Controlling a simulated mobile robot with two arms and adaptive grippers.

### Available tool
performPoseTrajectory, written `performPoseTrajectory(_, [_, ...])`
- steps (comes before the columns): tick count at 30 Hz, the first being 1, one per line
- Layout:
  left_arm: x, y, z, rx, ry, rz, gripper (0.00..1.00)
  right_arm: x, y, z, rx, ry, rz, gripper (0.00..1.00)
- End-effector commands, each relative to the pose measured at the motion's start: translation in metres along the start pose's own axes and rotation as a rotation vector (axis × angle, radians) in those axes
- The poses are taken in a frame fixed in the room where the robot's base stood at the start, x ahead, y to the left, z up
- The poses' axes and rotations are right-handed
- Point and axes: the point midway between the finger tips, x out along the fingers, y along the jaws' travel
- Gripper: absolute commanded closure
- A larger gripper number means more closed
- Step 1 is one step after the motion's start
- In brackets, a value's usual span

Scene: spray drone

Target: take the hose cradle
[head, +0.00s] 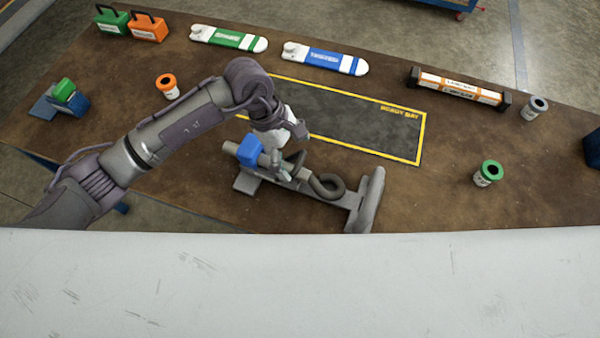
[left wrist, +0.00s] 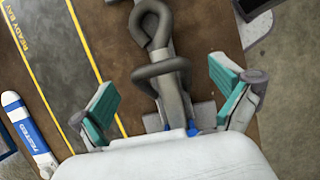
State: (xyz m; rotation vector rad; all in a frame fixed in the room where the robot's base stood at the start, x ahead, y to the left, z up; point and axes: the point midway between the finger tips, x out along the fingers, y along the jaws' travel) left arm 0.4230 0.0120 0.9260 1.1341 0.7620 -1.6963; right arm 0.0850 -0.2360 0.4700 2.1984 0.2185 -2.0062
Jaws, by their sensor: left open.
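The hose cradle (head: 362,200) is a long grey frame with a crosspiece at its right end, lying on the brown table near the front edge. My left gripper (head: 285,163) is over the middle of the cradle, pointing down. In the left wrist view my left gripper (left wrist: 168,98) is open, its teal pads apart on either side of the hose (left wrist: 160,72). I cannot tell whether the fingers touch anything. My right gripper is not in view.
A yellow-outlined mat (head: 350,118) lies behind the cradle. Green (head: 228,38) and blue (head: 325,58) striped units, an orange-white bar (head: 458,88) and cases (head: 148,27) line the back. Small canisters stand at orange (head: 167,87) and green (head: 488,174) lids.

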Motion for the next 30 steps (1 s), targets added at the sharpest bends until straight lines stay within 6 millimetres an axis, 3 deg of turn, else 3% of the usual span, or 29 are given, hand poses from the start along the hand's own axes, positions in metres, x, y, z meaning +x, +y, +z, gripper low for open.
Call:
performPoseTrajectory(2, [0.009,0.000,0.002,-0.003,-0.003,-0.005,0.00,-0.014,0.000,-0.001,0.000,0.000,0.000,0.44])
performPoseTrajectory(7, [0.032,0.001,0.001,-0.001,-0.002,-0.003,0.00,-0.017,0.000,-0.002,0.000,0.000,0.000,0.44])
performPoseTrajectory(15, [0.036,0.002,-0.001,0.001,-0.001,0.000,0.00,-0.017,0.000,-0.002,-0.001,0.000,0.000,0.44])
performPoseTrajectory(30, [0.035,0.002,0.000,0.000,-0.001,0.001,0.82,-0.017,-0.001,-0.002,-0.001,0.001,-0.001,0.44])
